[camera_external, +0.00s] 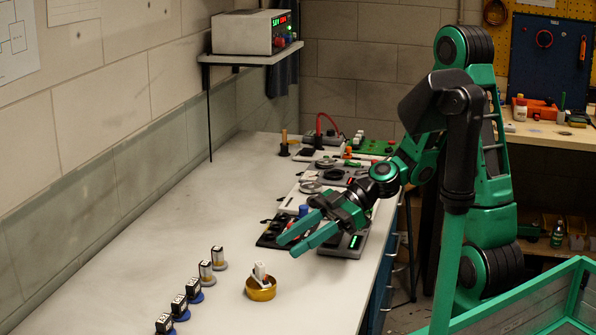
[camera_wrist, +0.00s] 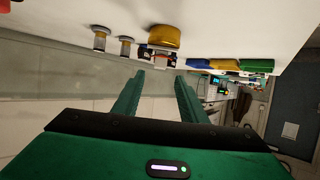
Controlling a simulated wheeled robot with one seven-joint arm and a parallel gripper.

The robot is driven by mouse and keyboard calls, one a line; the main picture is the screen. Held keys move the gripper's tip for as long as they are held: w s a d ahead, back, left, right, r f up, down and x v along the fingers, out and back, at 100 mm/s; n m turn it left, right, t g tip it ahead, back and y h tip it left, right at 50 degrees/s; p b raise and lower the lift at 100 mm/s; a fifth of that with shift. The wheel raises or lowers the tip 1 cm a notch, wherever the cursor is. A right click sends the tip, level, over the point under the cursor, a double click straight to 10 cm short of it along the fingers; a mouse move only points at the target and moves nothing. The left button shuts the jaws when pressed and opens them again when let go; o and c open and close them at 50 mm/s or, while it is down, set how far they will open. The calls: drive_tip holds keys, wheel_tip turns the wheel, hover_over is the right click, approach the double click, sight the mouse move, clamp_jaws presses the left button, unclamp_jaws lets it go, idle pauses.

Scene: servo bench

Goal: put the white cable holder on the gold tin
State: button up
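The gold tin (camera_external: 262,294) stands on the near part of the bench. A small white piece (camera_external: 260,273), which looks like the white cable holder, sits upright on top of it. In the wrist view, which is upside down, the gold tin (camera_wrist: 165,36) is near the top, and a white piece with dark and reddish parts (camera_wrist: 160,56) shows against its top side; its details are too small to tell. My gripper (camera_external: 287,248) is above the bench, behind and above the tin, apart from both. Its two green fingers (camera_wrist: 159,76) are spread with nothing between them.
Several small servos on round bases (camera_external: 193,291) stand in a row left of the tin. Devices and boards (camera_external: 290,222) line the bench's right edge behind my gripper. A power supply (camera_external: 250,32) sits on a wall shelf. The left middle of the bench is clear.

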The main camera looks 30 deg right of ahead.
drive_tip(key=shift+v, duration=1.1)
